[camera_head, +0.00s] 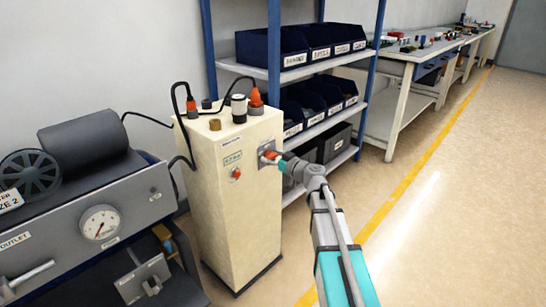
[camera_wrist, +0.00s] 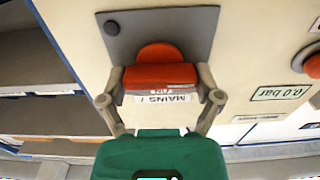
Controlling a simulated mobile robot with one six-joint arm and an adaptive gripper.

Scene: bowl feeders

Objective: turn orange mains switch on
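The orange mains switch (camera_wrist: 160,76) sits on a grey plate (camera_wrist: 160,28) in the wrist view, with its handle lying crosswise in the picture. A white label reading MAINS shows just below it, partly covered. My gripper (camera_wrist: 161,82) has one finger on each side of the handle, and both seem to touch it. In the head view my gripper (camera_head: 279,161) reaches the front of the cream cabinet (camera_head: 250,215), where a bit of the orange switch (camera_head: 270,155) shows beside it. I cannot tell the switch's on or off position.
A machine with a gauge (camera_head: 100,222) stands left. Shelves with blue bins (camera_head: 293,50) stand behind. The floor at right is clear.

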